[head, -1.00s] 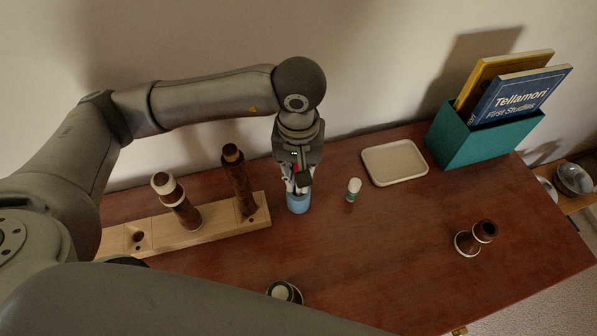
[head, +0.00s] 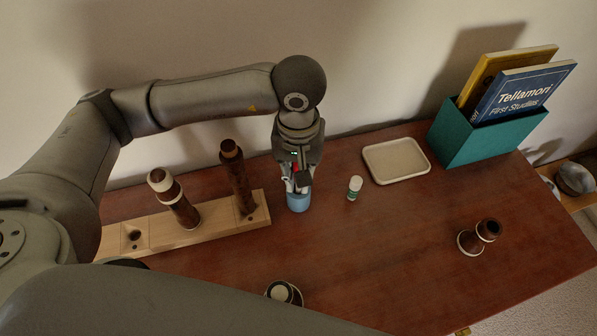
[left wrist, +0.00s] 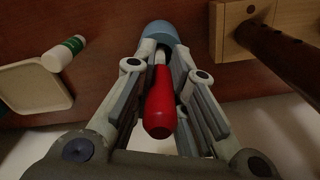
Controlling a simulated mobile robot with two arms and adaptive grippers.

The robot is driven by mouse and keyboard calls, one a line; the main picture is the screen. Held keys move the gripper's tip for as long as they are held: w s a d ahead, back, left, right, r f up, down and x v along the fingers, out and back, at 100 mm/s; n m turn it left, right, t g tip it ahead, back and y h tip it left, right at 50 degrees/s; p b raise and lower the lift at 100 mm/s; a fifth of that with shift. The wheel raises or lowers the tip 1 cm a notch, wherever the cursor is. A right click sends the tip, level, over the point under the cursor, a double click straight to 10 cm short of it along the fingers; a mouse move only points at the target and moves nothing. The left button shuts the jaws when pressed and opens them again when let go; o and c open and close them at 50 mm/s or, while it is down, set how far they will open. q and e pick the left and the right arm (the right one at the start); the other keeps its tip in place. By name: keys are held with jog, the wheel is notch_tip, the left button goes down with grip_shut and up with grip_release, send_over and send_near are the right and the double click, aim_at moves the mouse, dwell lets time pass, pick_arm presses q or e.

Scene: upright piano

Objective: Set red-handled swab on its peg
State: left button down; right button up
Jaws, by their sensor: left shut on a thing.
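My left gripper (head: 298,188) points down over a light blue cup (head: 299,203) at the back of the table. It is shut on the red-handled swab. In the left wrist view the swab's red handle (left wrist: 160,105) lies between the fingers and its pale shaft runs toward the blue cup (left wrist: 161,33). The swab's lower end is hidden. A pale wooden stand (head: 215,228) is at the left, with a dark hole or short peg showing on its left part; I cannot tell which. My right gripper is not in view.
Two dark wooden instrument joints (head: 180,207) (head: 240,180) stand on the stand. A small white bottle (head: 354,188), a cream tray (head: 396,160) and a teal book box (head: 480,138) are to the right. Another dark piece (head: 478,237) stands front right.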

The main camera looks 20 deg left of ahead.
pick_arm(q)
jog(key=c, duration=1.4)
grip_release()
notch_tip(320, 180, up, 12)
jog(key=shift+r, duration=0.1)
